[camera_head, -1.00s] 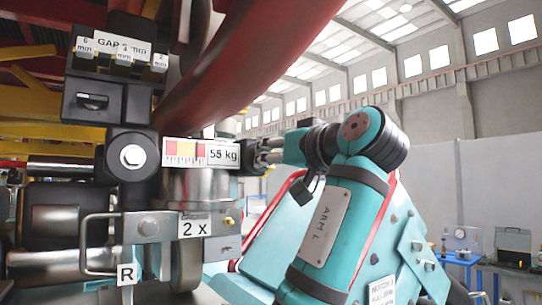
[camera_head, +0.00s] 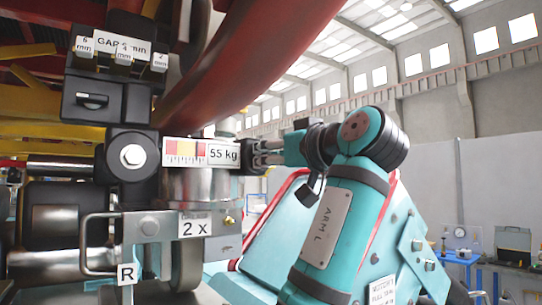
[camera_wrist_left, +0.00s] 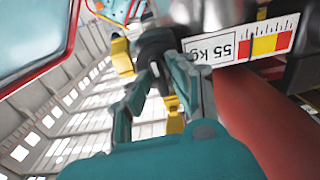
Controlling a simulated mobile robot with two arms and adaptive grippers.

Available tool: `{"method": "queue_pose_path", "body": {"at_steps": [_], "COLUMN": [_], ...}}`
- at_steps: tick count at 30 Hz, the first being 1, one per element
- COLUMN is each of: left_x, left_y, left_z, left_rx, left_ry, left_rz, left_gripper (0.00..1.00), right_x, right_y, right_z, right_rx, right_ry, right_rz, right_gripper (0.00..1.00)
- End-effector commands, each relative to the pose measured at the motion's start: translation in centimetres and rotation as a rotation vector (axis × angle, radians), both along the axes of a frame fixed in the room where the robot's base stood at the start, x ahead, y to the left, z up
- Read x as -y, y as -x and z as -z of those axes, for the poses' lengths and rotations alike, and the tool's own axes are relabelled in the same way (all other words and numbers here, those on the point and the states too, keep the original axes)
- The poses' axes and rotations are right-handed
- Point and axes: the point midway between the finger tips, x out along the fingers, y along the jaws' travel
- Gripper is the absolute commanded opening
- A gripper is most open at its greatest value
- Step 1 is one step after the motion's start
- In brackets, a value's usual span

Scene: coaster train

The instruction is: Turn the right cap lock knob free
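The right cap lock knob (camera_head: 250,157) is a dark knob at the right end of the "55 kg" scale plate (camera_head: 200,153). It also shows in the left wrist view (camera_wrist_left: 155,42), dark and partly covered by the fingers. My left gripper (camera_head: 262,153) reaches it from the right. In the left wrist view, the two teal fingers (camera_wrist_left: 160,68) stand on either side of a dark part of the knob, and they look closed on it. The exact contact is hard to see. My right gripper is not in view.
A large red curved rail (camera_head: 250,65) passes above the knob. A metal cylinder (camera_head: 190,188) sits under the scale plate, beside a "2 x" label (camera_head: 194,227). A black box with gap labels (camera_head: 100,95) stands at left. Open hall lies to the right.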

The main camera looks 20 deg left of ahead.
Motion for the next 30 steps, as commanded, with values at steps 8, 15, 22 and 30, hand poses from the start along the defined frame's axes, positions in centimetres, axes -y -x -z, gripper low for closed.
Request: {"method": "queue_pose_path", "body": {"at_steps": [8,15,22,30], "left_x": [0.0,0.0,-0.1,-0.1], "left_y": [0.0,0.0,0.1,0.0], "left_z": [0.1,-1.2,-5.3,-8.6], "left_rx": [-0.002,-0.001,-0.001,-0.002], "left_ry": [0.001,0.002,0.000,-0.001], "left_rz": [0.000,-0.001,-0.002,-0.002], "left_gripper": [0.35,0.35,0.35,0.35], "right_x": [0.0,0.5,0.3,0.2], "right_y": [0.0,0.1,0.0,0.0], "right_z": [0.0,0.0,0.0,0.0], "right_rx": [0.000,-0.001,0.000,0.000], "right_ry": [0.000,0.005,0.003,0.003], "right_rz": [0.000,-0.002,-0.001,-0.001], "right_gripper": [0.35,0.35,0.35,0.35]}}
